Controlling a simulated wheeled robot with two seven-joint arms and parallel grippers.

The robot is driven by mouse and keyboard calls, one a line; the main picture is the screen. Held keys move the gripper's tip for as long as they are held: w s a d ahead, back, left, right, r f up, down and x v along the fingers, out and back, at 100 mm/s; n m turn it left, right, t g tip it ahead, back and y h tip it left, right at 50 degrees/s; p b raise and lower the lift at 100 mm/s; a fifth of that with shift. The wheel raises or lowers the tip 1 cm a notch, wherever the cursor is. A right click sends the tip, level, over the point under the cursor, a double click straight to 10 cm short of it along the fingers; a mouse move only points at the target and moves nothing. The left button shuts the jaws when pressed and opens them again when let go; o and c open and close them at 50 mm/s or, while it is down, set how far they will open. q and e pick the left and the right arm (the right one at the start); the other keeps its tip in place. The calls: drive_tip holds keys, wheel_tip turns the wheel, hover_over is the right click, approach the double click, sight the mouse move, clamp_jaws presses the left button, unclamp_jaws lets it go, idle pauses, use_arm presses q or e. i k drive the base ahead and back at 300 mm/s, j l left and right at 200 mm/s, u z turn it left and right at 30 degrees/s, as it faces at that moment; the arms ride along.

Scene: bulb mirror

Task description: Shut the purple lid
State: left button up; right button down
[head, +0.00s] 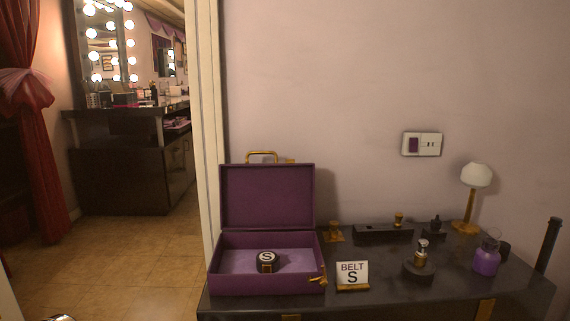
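The purple lid (267,196) belongs to an open purple box (235,285) on the dark table. The lid stands up nearly vertical at the back of the box, in front of the wall, with a gold handle (262,154) at its top edge. A gold clasp or key (318,279) shows at the box's front right corner.
A card reading BELT S (351,275) stands right of the box. Further right on the table (385,302) are a dark stand (418,271) with a bottle, a purple bottle (486,260) and a lamp (474,187). A doorway lies left of the box.

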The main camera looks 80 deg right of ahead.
sight(276, 196)
drive_tip(key=z, duration=2.75)
